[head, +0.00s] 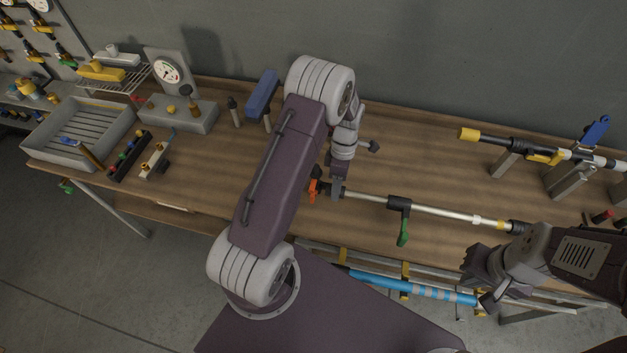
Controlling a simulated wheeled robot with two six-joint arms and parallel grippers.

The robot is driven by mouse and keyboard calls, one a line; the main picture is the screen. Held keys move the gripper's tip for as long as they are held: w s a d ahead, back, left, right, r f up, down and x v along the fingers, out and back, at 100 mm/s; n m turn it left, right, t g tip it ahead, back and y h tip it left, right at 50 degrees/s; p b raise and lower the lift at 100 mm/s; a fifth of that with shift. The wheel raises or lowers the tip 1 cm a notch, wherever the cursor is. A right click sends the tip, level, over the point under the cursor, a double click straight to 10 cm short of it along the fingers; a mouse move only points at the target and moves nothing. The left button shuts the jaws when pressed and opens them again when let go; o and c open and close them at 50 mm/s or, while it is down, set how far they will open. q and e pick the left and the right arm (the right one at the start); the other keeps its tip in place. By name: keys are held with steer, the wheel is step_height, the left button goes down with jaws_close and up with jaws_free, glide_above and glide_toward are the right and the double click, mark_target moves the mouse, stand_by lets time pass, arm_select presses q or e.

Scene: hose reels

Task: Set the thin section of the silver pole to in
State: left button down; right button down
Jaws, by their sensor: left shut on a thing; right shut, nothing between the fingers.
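The silver pole (440,211) lies across the front of the wooden bench, running from centre to right. It has a black clamp with a green lever (403,235) partway along, a pale collar with a yellow band near the right, and a black right end. My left gripper (337,189) is shut on the pole's dark left end, beside an orange part. My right gripper (487,302) is shut and empty, below the pole's right end, apart from it.
A second pole with a yellow tip (469,135) rests on stands at the right back. A blue pole (415,288) lies below the bench's front edge. A grey tray (80,132), a gauge (168,72) and small fittings fill the left. The bench's back middle is clear.

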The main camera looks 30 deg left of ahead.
arm_select(q)
steer(key=d, duration=0.1)
steer(key=w+d, duration=0.1)
steer(key=shift+d+r, duration=0.1)
steer(key=shift+d, duration=0.2)
steer(key=c, duration=1)
jaws_free()
steer(key=shift+o, duration=0.3)
steer(key=b+v, duration=0.1)
steer(key=v, duration=0.8)
